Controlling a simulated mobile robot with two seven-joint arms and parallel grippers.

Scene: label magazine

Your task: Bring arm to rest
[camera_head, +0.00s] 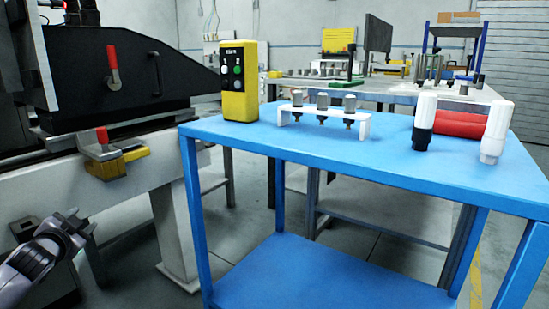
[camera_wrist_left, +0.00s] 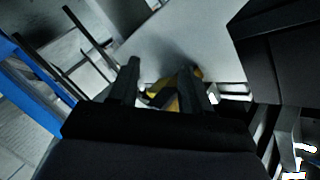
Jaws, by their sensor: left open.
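My left gripper (camera_head: 72,228) is at the lower left of the head view, low in front of the grey machine bench and left of the blue table. In the left wrist view its two dark fingers (camera_wrist_left: 163,88) stand apart, with nothing held between them. A yellow part (camera_wrist_left: 175,98) shows behind and between the fingers; I cannot tell how far off it is. My right gripper does not show in either view.
The black machine (camera_head: 140,72) with red-handled clamps (camera_head: 112,64) stands at left. Floor shows between bench and table.

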